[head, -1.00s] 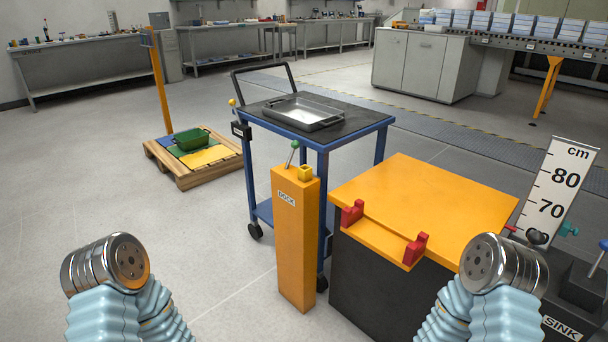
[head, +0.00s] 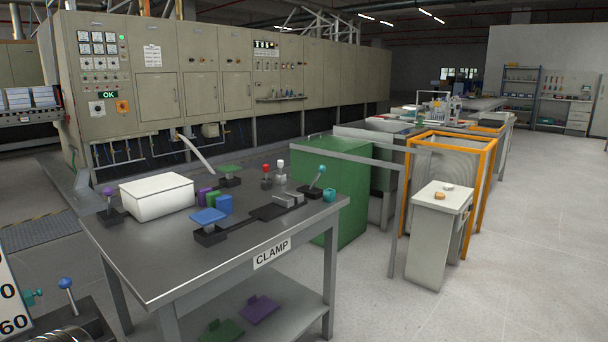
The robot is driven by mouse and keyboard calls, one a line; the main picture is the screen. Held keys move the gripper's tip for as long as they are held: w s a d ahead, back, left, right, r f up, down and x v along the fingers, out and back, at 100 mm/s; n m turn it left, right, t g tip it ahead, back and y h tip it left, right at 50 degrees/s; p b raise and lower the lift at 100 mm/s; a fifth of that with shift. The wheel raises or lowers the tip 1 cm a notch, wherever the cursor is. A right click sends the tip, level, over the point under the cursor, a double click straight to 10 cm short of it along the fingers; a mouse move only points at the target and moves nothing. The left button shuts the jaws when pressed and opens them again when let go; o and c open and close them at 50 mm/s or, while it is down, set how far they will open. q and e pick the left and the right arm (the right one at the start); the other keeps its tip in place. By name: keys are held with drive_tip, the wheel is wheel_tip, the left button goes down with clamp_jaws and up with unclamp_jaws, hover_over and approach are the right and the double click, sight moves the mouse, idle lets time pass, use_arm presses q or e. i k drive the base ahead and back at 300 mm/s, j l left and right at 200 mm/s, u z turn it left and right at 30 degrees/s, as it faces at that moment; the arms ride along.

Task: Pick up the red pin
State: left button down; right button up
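A small pin with a red top (head: 266,171) stands upright in a dark block on the grey table (head: 150,262) labelled CLAMP. It stands at the back of the tabletop, next to a similar pin with a white top (head: 280,168). Neither gripper's fingers are in view.
On the table are a white box (head: 157,197), purple, green and blue blocks, a blue-topped fixture (head: 208,222), and a lever with a blue knob (head: 321,169). A green cabinet (head: 345,180) stands behind. Open floor lies at right.

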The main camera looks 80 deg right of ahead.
sight(266, 167)
drive_tip(key=z, duration=2.55)
drive_tip(key=i+l, duration=0.05)
